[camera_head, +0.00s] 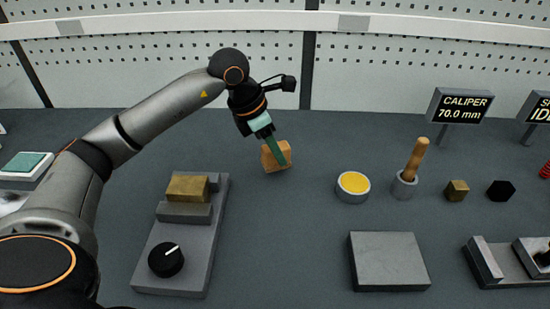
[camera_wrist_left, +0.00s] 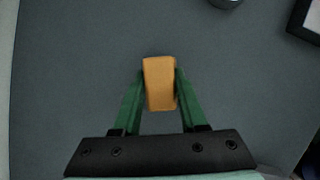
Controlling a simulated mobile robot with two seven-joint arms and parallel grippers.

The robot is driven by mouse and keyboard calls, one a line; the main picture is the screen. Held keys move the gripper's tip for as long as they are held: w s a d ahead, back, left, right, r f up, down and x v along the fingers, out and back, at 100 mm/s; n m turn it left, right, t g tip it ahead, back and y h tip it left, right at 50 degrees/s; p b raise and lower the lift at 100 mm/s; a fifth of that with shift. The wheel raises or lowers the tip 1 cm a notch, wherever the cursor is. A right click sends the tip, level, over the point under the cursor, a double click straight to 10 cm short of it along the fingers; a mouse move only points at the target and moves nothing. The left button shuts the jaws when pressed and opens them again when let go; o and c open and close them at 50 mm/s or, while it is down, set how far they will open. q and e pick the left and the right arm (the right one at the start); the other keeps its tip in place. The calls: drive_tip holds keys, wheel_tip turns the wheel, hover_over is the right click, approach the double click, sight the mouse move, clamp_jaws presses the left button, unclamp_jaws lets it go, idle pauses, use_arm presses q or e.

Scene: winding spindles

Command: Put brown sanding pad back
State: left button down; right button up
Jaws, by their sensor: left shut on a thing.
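The brown sanding pad (camera_head: 270,160) is an orange-brown block near the middle of the bench in the head view. My left gripper (camera_head: 279,154) is shut on it, with one green finger in front of the pad. In the left wrist view the pad (camera_wrist_left: 159,84) sits between the two green fingers of the gripper (camera_wrist_left: 160,88), which touch its sides. Whether the pad rests on the bench or is held just above it I cannot tell. My right gripper is not in view.
A grey fixture (camera_head: 190,240) with a brass block (camera_head: 188,188) and black knob stands at left. A yellow-filled round tin (camera_head: 353,186), a wooden-handled tool in a cup (camera_head: 404,185) and a grey plate (camera_head: 388,262) are at right. The bench around the pad is clear.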

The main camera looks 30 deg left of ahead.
sight(275, 160)
use_arm(q)
drive_tip(key=shift+f, duration=1.35)
drive_tip(key=shift+f, duration=0.15)
drive_tip(key=shift+c, duration=2.2)
unclamp_jaws()
drive_tip(key=shift+r, duration=0.25)
drive_tip(key=p+v, duration=0.1)
drive_tip(key=v, duration=1.1)
